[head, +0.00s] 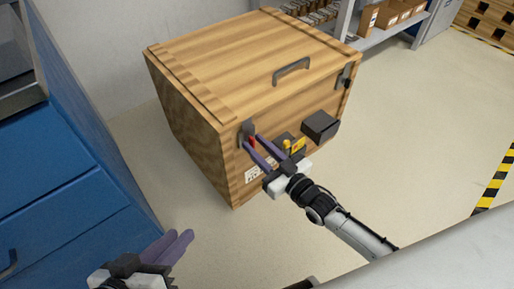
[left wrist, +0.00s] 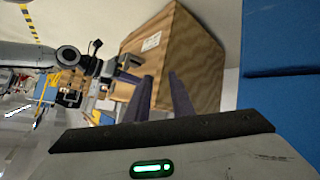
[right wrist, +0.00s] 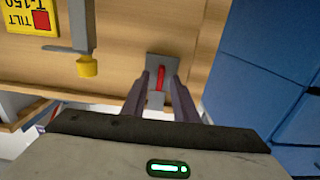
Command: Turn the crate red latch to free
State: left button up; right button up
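The wooden crate (head: 190,135) stands on the floor with its lid shut. Its red latch (head: 253,142) is a small red handle on a grey plate near the front's left upper corner; in the right wrist view the red latch (right wrist: 160,77) points roughly along the fingers. My right gripper (head: 251,140) is at the latch, its purple fingers on either side of the red handle, with a visible gap; I cannot tell whether they touch it. My left gripper (head: 182,236) is open and empty, low at the left, away from the crate.
A yellow-tipped latch (right wrist: 87,68) and a yellow tilt label (right wrist: 30,17) sit beside the red latch. A dark box (head: 320,125) juts from the crate front. A blue cabinet (head: 60,190) stands at the left. Shelving (head: 385,25) is behind; floor at right is clear.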

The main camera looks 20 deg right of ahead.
jog(key=shift+w, duration=0.1)
grip_shut()
